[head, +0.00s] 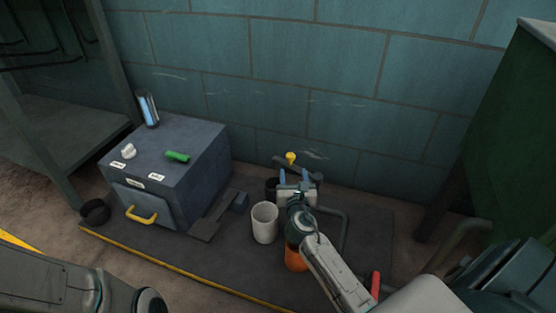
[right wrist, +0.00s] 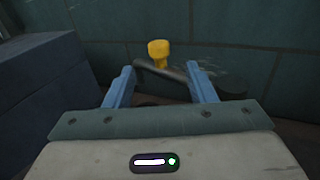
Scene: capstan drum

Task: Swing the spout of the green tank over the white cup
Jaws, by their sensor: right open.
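The white cup (head: 265,222) stands upright on the dark mat, just left of my right gripper. A dark bar with a yellow knob (head: 290,157) at one end lies beyond the gripper; it may be the spout. My right gripper (head: 294,177) is open, its blue fingers pointing toward the bar. In the right wrist view the yellow knob (right wrist: 158,49) and dark bar (right wrist: 166,73) show between and beyond the open fingers (right wrist: 160,78). No clear green tank shows by the cup; my right arm hides part of that area. My left gripper is out of view.
A blue-grey box (head: 165,170) with a yellow handle (head: 141,215) and green lever (head: 177,156) stands left. A dark cup (head: 271,187) is behind the white one. A grey pipe (head: 345,232) and red handle (head: 375,285) are right. A large green body (head: 500,130) fills the right edge.

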